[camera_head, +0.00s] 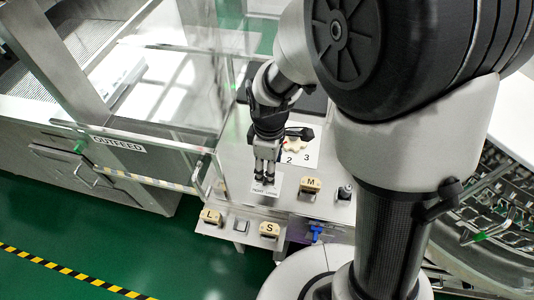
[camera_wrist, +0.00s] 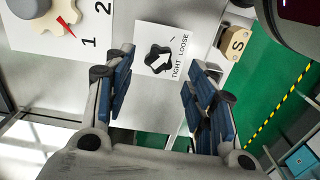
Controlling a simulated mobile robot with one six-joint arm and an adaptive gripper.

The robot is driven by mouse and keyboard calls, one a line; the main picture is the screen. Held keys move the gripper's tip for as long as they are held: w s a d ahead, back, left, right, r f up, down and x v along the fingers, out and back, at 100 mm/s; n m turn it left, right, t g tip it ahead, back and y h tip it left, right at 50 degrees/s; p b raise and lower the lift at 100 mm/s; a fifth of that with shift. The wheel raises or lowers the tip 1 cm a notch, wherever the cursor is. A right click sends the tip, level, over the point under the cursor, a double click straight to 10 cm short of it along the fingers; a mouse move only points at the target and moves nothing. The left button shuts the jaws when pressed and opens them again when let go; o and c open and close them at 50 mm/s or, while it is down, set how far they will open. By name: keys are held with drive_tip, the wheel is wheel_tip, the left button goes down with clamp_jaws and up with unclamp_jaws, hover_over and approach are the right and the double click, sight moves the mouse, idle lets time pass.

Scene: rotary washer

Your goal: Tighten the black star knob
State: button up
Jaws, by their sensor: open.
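The black star knob (camera_wrist: 157,57) sits on a white card (camera_wrist: 178,32) printed TIGHT and LOOSE, in the wrist view. In the head view the card (camera_head: 266,191) shows just below my fingertips, and I cannot make out the knob there. My gripper (camera_head: 265,179) points down over the card. In the wrist view my gripper (camera_wrist: 147,82) is open, with its two blue-padded fingers spread wide. The knob appears between the finger lines, beyond the tips, and nothing is held. I cannot tell the height gap exactly.
A cream knob (camera_head: 294,145) with a red pointer sits on a numbered plate behind my gripper. Blocks marked L (camera_head: 210,216), S (camera_head: 269,229) and M (camera_head: 310,186) stand nearby. A blue handle (camera_head: 316,232) is at front right. A clear guard (camera_head: 170,95) stands left.

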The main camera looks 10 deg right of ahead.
wheel_tip(320, 180, down, 5)
drive_tip(key=shift+f+b, duration=0.1)
drive_tip(key=shift+b, duration=0.6)
drive_tip(key=shift+c, duration=0.6)
drive_tip(key=c, duration=0.9)
